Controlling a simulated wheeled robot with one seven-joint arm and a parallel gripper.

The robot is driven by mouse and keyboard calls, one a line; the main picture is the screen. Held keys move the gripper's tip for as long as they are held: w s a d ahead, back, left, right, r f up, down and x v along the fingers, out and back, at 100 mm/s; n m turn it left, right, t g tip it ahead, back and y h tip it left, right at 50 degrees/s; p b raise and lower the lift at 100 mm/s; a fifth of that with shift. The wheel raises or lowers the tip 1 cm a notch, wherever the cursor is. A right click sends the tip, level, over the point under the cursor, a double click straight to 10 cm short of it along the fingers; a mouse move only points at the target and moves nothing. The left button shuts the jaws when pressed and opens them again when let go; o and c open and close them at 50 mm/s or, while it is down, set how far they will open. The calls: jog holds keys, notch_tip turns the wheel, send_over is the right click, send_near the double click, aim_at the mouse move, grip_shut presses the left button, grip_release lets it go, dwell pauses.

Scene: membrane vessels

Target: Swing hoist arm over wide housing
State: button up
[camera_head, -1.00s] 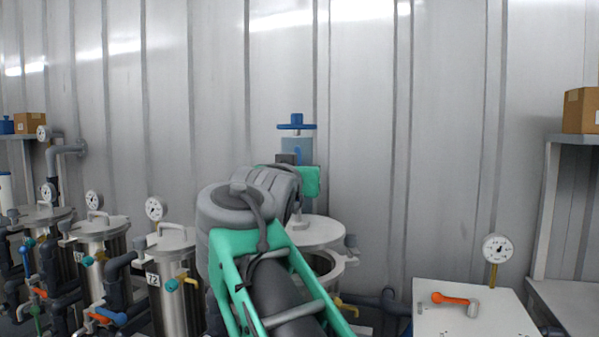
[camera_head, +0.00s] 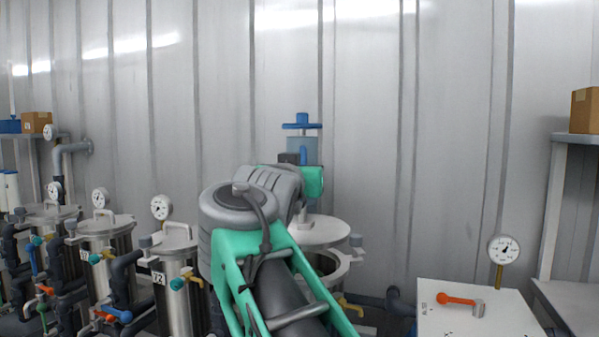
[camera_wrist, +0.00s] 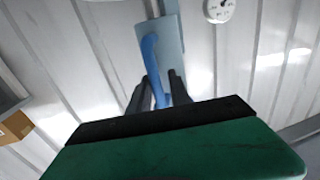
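The hoist arm (camera_head: 302,146) stands by the back wall, with a blue knob on top, a pale blue-grey body and a blue handle. The blue handle (camera_wrist: 151,58) runs down between the two dark fingers of my gripper (camera_wrist: 159,80) in the wrist view. The fingers stand apart, with a gap beside the handle; contact is not clear. In the head view my wrist hides the fingers. A round pale lid (camera_head: 325,233) is below the hoist. Just in front of it is the open rim of the wide housing (camera_head: 340,272), partly hidden by my arm.
Several narrower steel vessels with gauges, pipes and coloured valves (camera_head: 105,252) stand to the left. A white bench with an orange-handled valve (camera_head: 455,299) and a gauge (camera_head: 503,249) is at the right. A shelf with a cardboard box (camera_head: 585,110) stands far right.

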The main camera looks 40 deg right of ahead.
jog(key=v, duration=0.7)
jog(key=shift+s+a+p, duration=0.15)
jog(key=shift+s+p, duration=0.05)
jog(key=shift+p, duration=0.25)
